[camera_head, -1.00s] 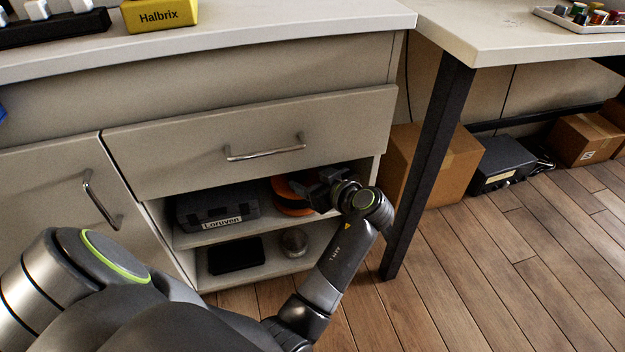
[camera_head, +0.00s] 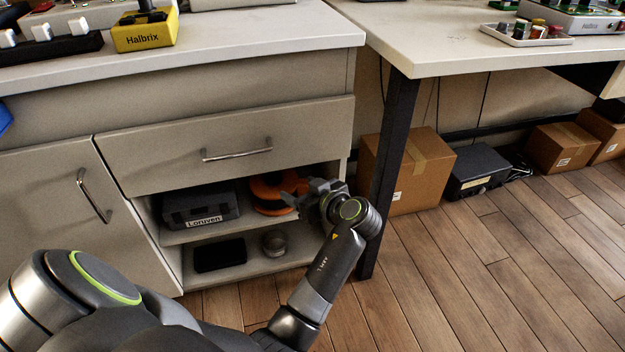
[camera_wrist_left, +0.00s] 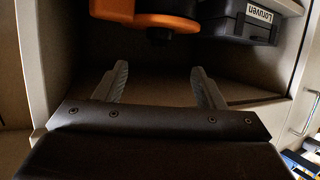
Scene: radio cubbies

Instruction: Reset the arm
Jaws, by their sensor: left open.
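My left gripper (camera_head: 299,194) is in front of the right part of the open cubby below the drawer. In the left wrist view its two fingers (camera_wrist_left: 160,88) stand wide apart with nothing between them. An orange round object (camera_head: 272,192) sits on the upper shelf, just beyond the gripper; it also shows at the top of the left wrist view (camera_wrist_left: 150,20). I cannot tell the exact gap between it and the fingers. A dark case labelled Loruven (camera_head: 200,206) stands left of it, and shows in the left wrist view (camera_wrist_left: 240,24). My right gripper is not in view.
A black box (camera_head: 219,255) and a small round container (camera_head: 274,243) are on the lower shelf. A dark table leg (camera_head: 388,165) stands close to the right of my left arm. Cardboard boxes (camera_head: 425,170) lie beyond it. The wooden floor at the right is clear.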

